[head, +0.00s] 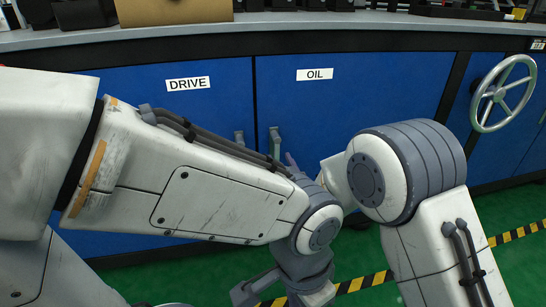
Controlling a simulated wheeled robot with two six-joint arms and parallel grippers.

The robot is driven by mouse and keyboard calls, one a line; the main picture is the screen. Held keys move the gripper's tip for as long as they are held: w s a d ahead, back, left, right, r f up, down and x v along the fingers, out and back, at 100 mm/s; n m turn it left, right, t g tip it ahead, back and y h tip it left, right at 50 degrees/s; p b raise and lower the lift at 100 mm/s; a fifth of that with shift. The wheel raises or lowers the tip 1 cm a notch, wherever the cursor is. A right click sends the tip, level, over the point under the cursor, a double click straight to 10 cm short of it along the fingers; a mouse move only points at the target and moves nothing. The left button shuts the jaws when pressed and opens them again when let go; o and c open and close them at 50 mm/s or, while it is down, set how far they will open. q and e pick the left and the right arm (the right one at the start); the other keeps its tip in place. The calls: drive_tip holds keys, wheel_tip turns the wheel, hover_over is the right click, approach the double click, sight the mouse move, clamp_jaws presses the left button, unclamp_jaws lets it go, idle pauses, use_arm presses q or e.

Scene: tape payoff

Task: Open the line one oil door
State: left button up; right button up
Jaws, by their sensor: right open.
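The blue oil door (385,95), labelled OIL, is in the head view right of the drive door and looks shut and flush. Its grey handle (275,140) stands near its left edge. My right gripper (290,164) is open close to that handle, at its lower right. Only a fingertip shows, and the rest is hidden behind my left arm. I cannot tell whether it touches the handle. My left arm crosses in front of the doors. Its end (283,286) points down at the bottom edge, and its jaws cannot be made out.
The blue drive door (165,110), labelled DRIVE, is at the left with its own handle (240,138). A grey worktop (300,25) runs above. A spoked handwheel (503,94) is at the right. Yellow-black tape (365,282) crosses the green floor. My arms nearly touch in the picture.

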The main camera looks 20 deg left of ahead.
drive_tip(key=shift+w+a, duration=0.1)
drive_tip(key=shift+a, duration=0.1)
clamp_jaws()
idle(1.3)
